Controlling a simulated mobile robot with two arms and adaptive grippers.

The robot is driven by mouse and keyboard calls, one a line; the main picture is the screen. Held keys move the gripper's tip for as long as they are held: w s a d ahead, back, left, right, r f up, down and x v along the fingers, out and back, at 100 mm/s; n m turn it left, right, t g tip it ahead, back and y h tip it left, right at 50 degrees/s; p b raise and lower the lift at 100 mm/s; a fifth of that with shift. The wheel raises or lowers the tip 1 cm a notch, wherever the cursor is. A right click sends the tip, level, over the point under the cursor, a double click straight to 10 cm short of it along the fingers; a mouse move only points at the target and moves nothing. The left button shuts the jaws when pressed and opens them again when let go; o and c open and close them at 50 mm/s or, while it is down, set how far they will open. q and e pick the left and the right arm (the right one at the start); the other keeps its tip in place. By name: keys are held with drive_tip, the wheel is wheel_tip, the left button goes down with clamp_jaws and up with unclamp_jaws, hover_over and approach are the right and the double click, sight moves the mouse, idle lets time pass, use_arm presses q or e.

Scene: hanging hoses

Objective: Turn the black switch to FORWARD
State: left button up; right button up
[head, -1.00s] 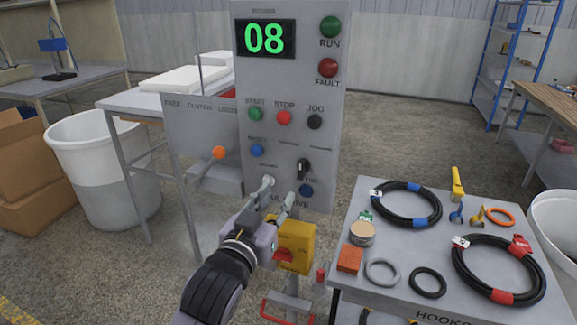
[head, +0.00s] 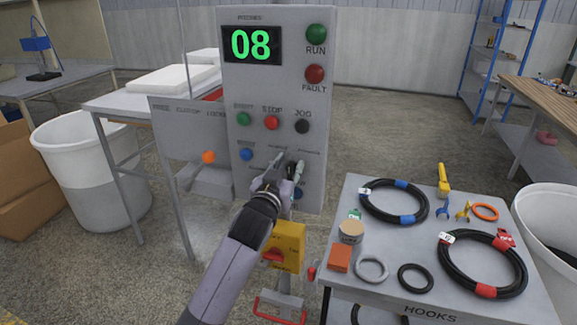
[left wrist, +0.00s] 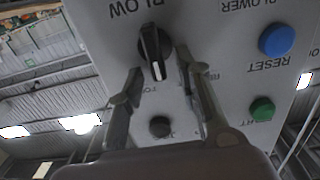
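The black switch (left wrist: 154,45) is a rotary knob with a white mark on the grey control panel (head: 270,95). In the left wrist view, which is upside down, its mark points toward the lower edge of the picture, near partly covered lettering. My left gripper (left wrist: 160,66) is open, with one finger on each side of the knob; I cannot tell whether either touches it. In the head view my left gripper (head: 289,166) is at the panel's lower right and mostly hides the switch. My right gripper is not in view.
The panel has a black JOG button (head: 302,126), a red STOP button (head: 271,122), a green button (head: 243,118) and a blue button (head: 246,154). A yellow box with a red knob (head: 287,243) is below my gripper. A hose table (head: 395,245) stands at right.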

use_arm(q)
drive_tip(key=shift+c, duration=0.2)
clamp_jaws()
idle(0.4)
